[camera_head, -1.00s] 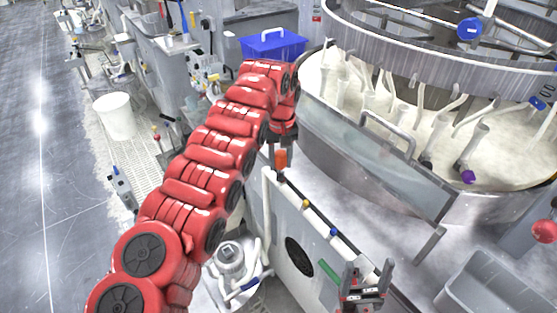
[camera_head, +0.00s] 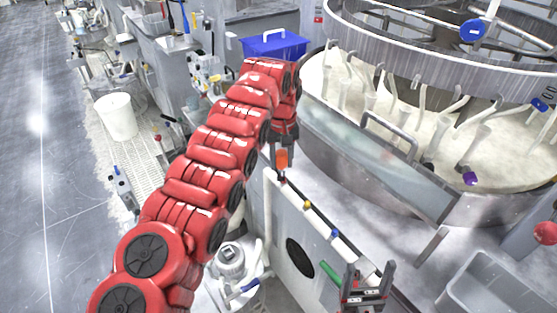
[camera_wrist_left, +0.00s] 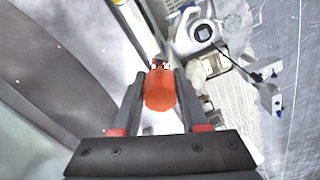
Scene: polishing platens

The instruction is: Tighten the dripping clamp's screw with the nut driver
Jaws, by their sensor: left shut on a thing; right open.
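My left gripper (camera_head: 282,158) is shut on the orange handle of the nut driver (camera_wrist_left: 160,92), above the far end of the pale panel's top edge. In the left wrist view, the handle sits between the two fingers. A small piece with white and red marks shows just past the handle; I cannot tell whether the driver's tip touches a screw. The dripping clamp cannot be made out, and no drip is visible. My right gripper (camera_head: 366,290) is open and empty near the panel's near end.
The pale panel (camera_head: 283,215) carries a yellow knob (camera_head: 307,204) and a blue knob (camera_head: 335,233) along its top. The round polishing machine (camera_head: 350,160) stands close on the right. A grey bin (camera_head: 490,290) is at lower right. A white pump-like unit (camera_head: 230,262) stands left of the panel.

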